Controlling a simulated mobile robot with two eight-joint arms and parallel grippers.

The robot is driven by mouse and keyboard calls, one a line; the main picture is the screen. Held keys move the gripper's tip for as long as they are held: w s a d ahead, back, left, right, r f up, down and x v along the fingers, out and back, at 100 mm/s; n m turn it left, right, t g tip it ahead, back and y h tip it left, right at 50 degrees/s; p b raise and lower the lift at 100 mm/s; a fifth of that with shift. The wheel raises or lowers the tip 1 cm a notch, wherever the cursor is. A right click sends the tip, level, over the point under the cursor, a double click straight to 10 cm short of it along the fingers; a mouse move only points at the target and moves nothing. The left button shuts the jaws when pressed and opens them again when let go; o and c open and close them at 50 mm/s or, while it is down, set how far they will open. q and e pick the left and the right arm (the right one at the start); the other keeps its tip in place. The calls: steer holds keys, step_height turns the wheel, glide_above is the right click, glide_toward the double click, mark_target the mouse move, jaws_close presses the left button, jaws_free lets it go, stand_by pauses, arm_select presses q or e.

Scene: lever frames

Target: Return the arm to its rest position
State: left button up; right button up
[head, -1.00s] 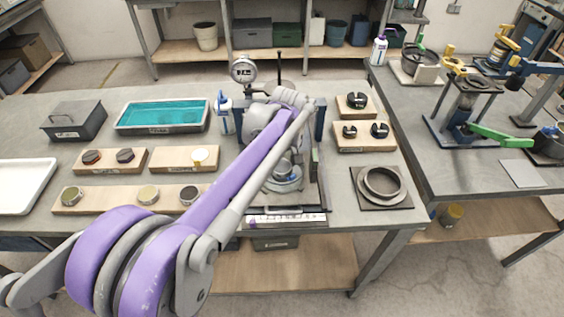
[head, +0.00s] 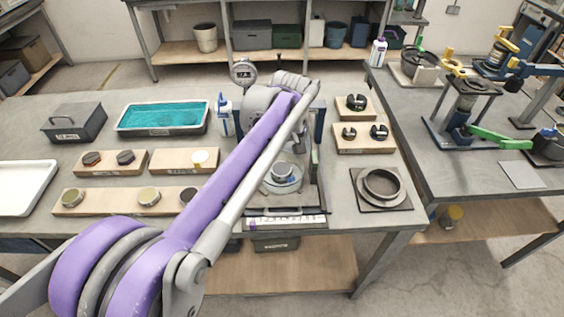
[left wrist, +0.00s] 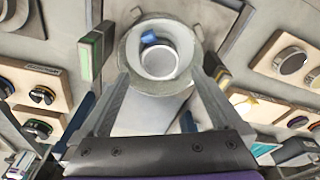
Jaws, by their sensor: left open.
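My left arm (head: 225,165), with purple and grey links, enters the head view from the lower left and reaches over the main bench. Its wrist (head: 290,85) is above a round metal fixture (head: 283,178), and the gripper's tips are hidden behind the arm there. In the left wrist view my left gripper (left wrist: 162,88) has its two grey fingers spread apart, with nothing held between them. Beyond the fingers is the same round fixture (left wrist: 127,58), with a pale cup (left wrist: 158,62) and a small blue part inside. My right gripper is in neither view.
A dial gauge (head: 243,72) and a white-blue bottle (head: 224,115) stand close to the wrist. Wooden blocks with round parts (head: 110,162), a teal tray (head: 165,116) and a ring on a plate (head: 381,186) surround the fixture. A side bench (head: 440,170) stands at the right.

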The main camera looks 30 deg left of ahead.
arm_select(q)
step_height(320, 180, up, 6)
steer(key=s+d+f+m+t+p, duration=0.1)
steer(key=s+d+f+m, duration=0.2)
steer(key=s, duration=0.3)
steer(key=s+d+f+m+t+h+p, duration=0.1)
steer(key=s+d+f+m+t, duration=0.1)
steer(key=s, duration=0.5)
steer(key=s+d+f+m+t+p, duration=0.1)
steer(key=s+d+f+m, duration=0.3)
steer(key=s+f, duration=0.3)
steer(key=shift+s+d+m, duration=0.25)
steer(key=shift+m, duration=0.55)
steer(key=shift+s+f, duration=0.1)
steer(key=shift+f, duration=0.2)
steer(key=shift+c, duration=0.3)
